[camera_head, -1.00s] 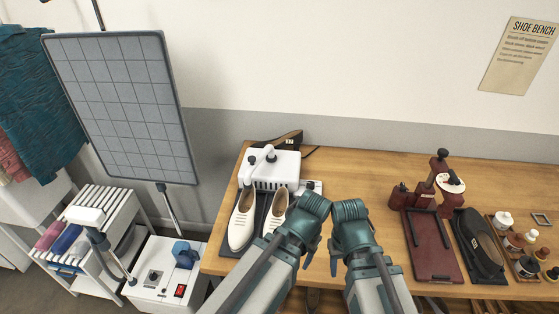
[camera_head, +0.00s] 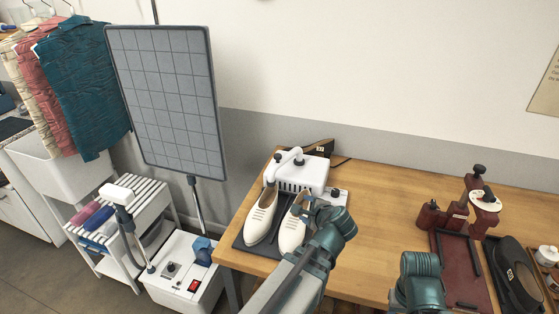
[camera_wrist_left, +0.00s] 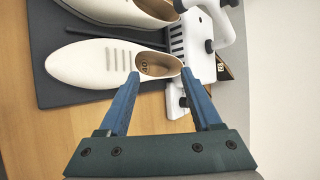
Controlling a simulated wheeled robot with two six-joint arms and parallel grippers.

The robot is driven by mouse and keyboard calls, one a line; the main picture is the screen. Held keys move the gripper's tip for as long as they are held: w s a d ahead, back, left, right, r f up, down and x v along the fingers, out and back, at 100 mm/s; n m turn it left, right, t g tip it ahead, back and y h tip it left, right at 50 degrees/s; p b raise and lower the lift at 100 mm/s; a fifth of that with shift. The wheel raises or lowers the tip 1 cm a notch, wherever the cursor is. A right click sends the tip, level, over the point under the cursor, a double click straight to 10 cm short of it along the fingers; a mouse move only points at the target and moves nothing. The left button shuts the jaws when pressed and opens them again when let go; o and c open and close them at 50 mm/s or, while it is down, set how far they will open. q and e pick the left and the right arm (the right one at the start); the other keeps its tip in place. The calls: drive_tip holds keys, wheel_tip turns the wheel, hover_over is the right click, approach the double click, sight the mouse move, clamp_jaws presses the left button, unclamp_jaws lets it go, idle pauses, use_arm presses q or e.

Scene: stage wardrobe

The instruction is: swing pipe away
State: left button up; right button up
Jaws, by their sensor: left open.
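A white machine (camera_head: 313,172) with slots in its front stands at the back left of the wooden bench. A white pipe (camera_head: 285,161) with dark knobs bends over its top; I take this for the task's pipe. It also shows at the top of the left wrist view (camera_wrist_left: 226,22). Two white shoes (camera_head: 261,214) lie before the machine, heels toward it. My left gripper (camera_head: 304,205) is open and empty over the right shoe, in front of the machine and apart from the pipe. In the left wrist view its blue fingers (camera_wrist_left: 160,74) flank the shoe's heel opening. My right gripper's fingers are out of view.
The shoes lie on a dark mat (camera_head: 243,243). A dark red stand (camera_head: 463,268) and a black shoe (camera_head: 516,277) are at the right. A gridded panel (camera_head: 167,95) stands left of the bench, above a white steamer unit (camera_head: 180,282). The bench middle is clear.

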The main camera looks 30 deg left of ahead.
use_arm(q)
drive_tip(key=w+a+r+m+t+y+b, duration=0.1)
drive_tip(key=w+a+r+m+t+b, duration=0.1)
drive_tip(key=a+m, duration=0.3)
drive_tip(key=w+a+r+m+t+y+b, duration=0.2)
drive_tip(key=a+m, duration=0.4)
drive_tip(key=m, duration=0.4)
drive_tip(key=w+t+b, duration=0.1)
drive_tip(key=t+b, duration=0.1)
drive_tip(key=shift+a+r+m+t+b, duration=0.2)
drive_tip(key=shift+r+m+t+b, duration=0.1)
drive_tip(key=shift+r, duration=0.1)
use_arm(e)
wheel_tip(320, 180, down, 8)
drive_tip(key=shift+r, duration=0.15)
